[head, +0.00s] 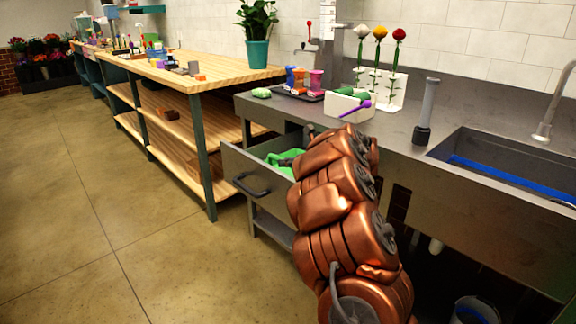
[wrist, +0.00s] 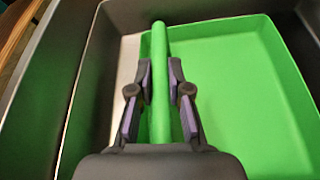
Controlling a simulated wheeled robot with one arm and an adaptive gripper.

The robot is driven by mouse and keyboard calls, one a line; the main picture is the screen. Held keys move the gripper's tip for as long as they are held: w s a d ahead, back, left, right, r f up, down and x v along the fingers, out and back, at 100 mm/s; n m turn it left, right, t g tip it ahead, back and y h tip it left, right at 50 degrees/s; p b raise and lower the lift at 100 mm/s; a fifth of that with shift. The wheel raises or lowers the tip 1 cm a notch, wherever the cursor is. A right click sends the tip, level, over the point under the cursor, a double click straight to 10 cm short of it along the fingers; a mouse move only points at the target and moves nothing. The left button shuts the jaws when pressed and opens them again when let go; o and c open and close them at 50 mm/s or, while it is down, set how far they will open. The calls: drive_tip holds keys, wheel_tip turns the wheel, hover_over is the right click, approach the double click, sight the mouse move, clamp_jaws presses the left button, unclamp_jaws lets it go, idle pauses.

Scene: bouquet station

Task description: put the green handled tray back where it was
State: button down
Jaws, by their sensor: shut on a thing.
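The green handled tray (wrist: 240,80) lies inside the open drawer (wrist: 75,85), and its flat floor and low rim show in the wrist view. In the head view a bit of the tray (head: 285,157) shows in the drawer (head: 235,165) below the counter. My gripper (wrist: 160,75) is shut on the tray's green handle (wrist: 160,40), one finger on each side of the bar. In the head view my copper arm hides much of the drawer and most of the gripper.
The drawer front with its dark pull (head: 250,186) sticks out over the floor. On the steel counter (head: 405,140) above stand a white box (head: 345,107), a flower rack (head: 390,90) and a grey cylinder (head: 425,110). A wooden bench (head: 170,75) is at left; the floor in front is clear.

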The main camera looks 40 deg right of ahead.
drive_tip(key=shift+f, duration=0.1)
drive_tip(key=c, duration=1.1)
unclamp_jaws()
drive_tip(key=p+v, duration=0.1)
drive_tip(key=v, duration=1.1)
drive_tip(key=shift+p, duration=0.3)
